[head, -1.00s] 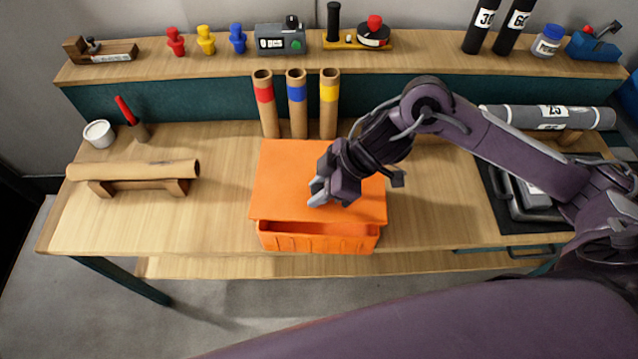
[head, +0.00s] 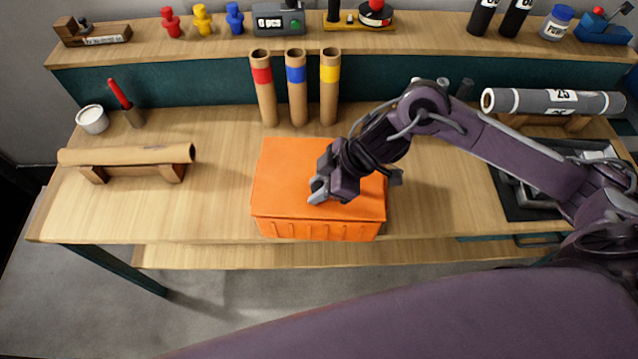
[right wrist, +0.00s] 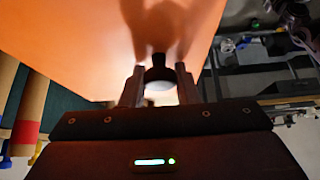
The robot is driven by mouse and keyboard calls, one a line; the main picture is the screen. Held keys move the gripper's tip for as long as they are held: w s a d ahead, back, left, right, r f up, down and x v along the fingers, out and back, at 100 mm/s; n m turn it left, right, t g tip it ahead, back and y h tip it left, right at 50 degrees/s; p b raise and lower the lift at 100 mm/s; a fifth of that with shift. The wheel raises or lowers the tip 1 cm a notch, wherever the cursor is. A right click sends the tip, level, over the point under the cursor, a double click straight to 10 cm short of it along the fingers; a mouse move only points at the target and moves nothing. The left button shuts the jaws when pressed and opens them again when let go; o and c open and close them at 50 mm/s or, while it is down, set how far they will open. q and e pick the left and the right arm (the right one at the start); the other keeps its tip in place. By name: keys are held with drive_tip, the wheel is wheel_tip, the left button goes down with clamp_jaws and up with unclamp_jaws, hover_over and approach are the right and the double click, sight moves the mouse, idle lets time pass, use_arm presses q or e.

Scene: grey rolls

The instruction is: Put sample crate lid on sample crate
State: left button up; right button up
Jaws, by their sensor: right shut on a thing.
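The orange sample crate lid (head: 283,172) lies over the orange sample crate (head: 318,230) on the bench. Its front edge lines up with the crate's front rim, and no opening shows. I cannot tell if a thin gap remains. My right gripper (head: 318,190) is above the middle of the lid. In the right wrist view its fingers are shut on the lid's dark knob (right wrist: 160,76), with the orange lid (right wrist: 80,45) behind it. The gripper hides the knob in the head view. My left gripper is not in view.
Three banded cardboard tubes (head: 296,88) stand behind the crate. A brown roll on a cradle (head: 125,155) lies to the left. A grey roll (head: 550,101) and a black tray (head: 515,200) are at the right.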

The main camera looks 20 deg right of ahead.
drive_tip(key=shift+p, duration=0.35)
idle(0.4)
drive_tip(key=shift+f, duration=0.4)
idle(0.7)
drive_tip(key=o, duration=1.1)
drive_tip(key=b+v, duration=0.1)
drive_tip(key=v, duration=0.6)
drive_tip(key=shift+d+r, duration=0.15)
drive_tip(key=shift+r, duration=0.2)
